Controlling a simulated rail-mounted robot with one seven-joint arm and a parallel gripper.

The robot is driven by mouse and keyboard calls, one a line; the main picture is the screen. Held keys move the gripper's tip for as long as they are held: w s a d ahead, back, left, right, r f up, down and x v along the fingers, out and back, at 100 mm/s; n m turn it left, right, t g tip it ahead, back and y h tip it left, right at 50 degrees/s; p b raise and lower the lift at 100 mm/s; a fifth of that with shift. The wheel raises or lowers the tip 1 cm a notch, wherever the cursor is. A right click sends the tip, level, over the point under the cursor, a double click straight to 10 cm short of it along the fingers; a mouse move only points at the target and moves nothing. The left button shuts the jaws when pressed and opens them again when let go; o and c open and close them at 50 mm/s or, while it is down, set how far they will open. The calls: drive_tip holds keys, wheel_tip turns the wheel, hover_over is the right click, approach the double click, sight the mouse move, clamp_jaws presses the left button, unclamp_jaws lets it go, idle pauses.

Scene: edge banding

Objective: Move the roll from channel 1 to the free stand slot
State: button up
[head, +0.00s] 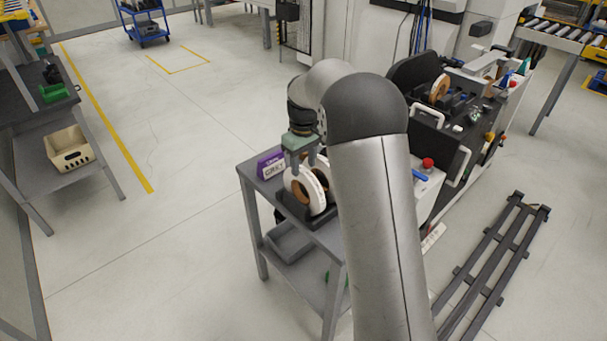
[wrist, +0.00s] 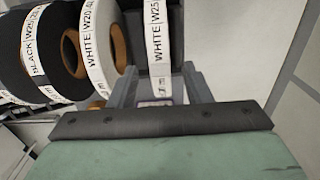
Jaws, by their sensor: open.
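My gripper (head: 301,158) is open, pointing down over the roll stand on the grey table. In the wrist view its two fingers (wrist: 162,74) are apart, with the narrow band of a roll labelled WHITE W25 (wrist: 157,40) showing between them; I cannot tell whether they touch it. To its left are a roll labelled WHITE W20 (wrist: 94,50) and a black roll (wrist: 45,60). In the head view white rolls with brown cores (head: 303,190) stand upright in the dark stand (head: 300,216), partly hidden by my arm. A roll with a brown core (head: 440,88) sits on the machine.
A purple box (head: 270,165) stands on the grey table (head: 252,179) behind the stand. The edge banding machine (head: 445,140) is right of my arm. A dark slatted rack (head: 500,250) lies on the floor at right.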

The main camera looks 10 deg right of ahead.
wheel_tip(320, 180, up, 8)
drive_tip(key=s+f+m, duration=0.2)
drive_tip(key=s, duration=1.6)
drive_tip(key=s+f+m, duration=0.3)
drive_tip(key=s, duration=1.5)
drive_tip(key=shift+s+a+f+m, duration=0.15)
drive_tip(key=shift+a+f+m, duration=0.05)
drive_tip(key=shift+m, duration=0.1)
